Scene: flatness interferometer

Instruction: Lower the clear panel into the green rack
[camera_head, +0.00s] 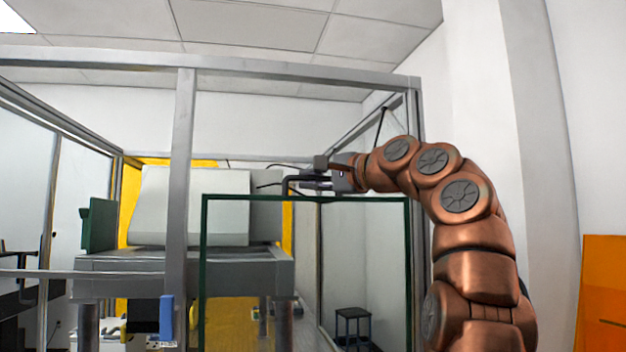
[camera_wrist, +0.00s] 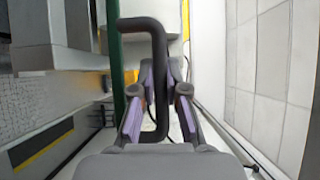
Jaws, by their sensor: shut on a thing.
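The clear panel (camera_head: 240,197) is a large see-through sheet with a dark green edge, upright in front of the machine in the head view. Its lower edge is below the picture. The green edge also shows as an upright bar in the wrist view (camera_wrist: 117,75). My gripper (camera_head: 318,180) is at the panel's top, shut on its dark handle (camera_wrist: 152,28). The handle passes between my purple-padded fingers (camera_wrist: 159,100). An upright green piece (camera_head: 98,225) stands at the left end of the machine's table; I cannot tell whether it is the green rack.
A grey metal frame (camera_head: 183,150) with an upright post stands around the machine. A white housing (camera_head: 190,205) sits on a grey table (camera_head: 180,262). A dark stool (camera_head: 352,318) stands behind the panel. An orange panel (camera_head: 604,290) is at the right.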

